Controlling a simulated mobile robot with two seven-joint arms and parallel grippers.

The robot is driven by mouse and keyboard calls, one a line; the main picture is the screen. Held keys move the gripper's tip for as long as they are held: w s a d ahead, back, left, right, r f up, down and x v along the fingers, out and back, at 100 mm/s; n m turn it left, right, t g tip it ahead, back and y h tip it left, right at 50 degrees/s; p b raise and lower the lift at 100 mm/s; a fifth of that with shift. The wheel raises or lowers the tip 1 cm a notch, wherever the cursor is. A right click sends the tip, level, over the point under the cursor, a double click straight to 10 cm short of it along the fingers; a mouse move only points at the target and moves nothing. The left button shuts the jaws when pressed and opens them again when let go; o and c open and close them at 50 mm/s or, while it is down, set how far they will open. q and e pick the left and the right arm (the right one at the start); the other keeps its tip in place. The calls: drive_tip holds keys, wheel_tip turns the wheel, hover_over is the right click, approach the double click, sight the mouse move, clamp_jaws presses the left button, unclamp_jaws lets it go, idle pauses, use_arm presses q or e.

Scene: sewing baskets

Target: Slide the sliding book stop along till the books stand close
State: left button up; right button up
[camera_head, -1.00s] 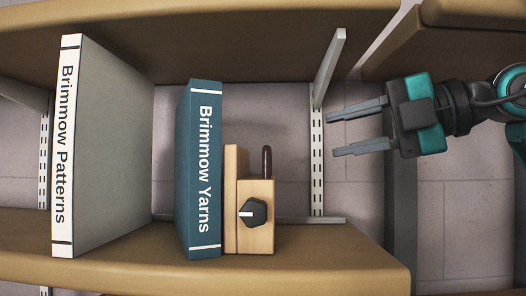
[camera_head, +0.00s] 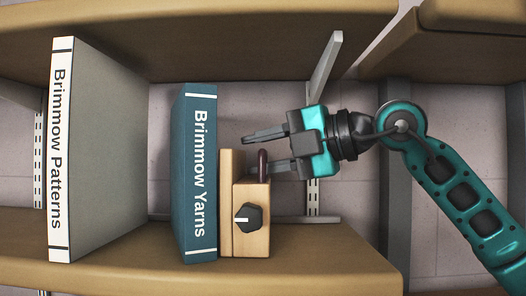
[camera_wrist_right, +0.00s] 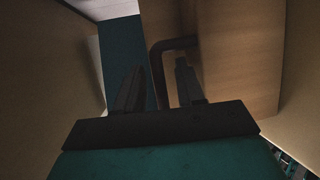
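The sliding book stop (camera_head: 258,222) is a light wooden block with a dark knob (camera_head: 248,218) on its front and a dark upright handle (camera_head: 263,163) on top. It stands on the shelf against or very near the right side of the teal book "Brimmow Yarns" (camera_head: 200,175). The grey-white book "Brimmow Patterns" (camera_head: 95,150) stands to the left, with a wide gap between the books. My right gripper (camera_head: 256,153) is open, its fingers at the handle's height. In the wrist view the handle (camera_wrist_right: 158,70) shows between the open fingers; contact is unclear. My left gripper is out of view.
The lower shelf board (camera_head: 330,262) is bare to the right of the stop. An upper shelf (camera_head: 220,40) hangs above, and a slanted metal bracket (camera_head: 327,70) stands behind on the right. Another wooden unit (camera_head: 465,40) is at the upper right.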

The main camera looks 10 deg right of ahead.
sight(239, 151)
drive_tip(key=shift+c, duration=1.4)
clamp_jaws()
drive_tip(key=shift+a, duration=0.3)
drive_tip(key=a, duration=0.2)
drive_tip(key=w+a, duration=0.1)
drive_tip(key=a, duration=0.1)
drive_tip(key=shift+w, duration=0.15)
drive_tip(key=shift+o, duration=1.4)
unclamp_jaws()
drive_tip(key=shift+d, duration=0.1)
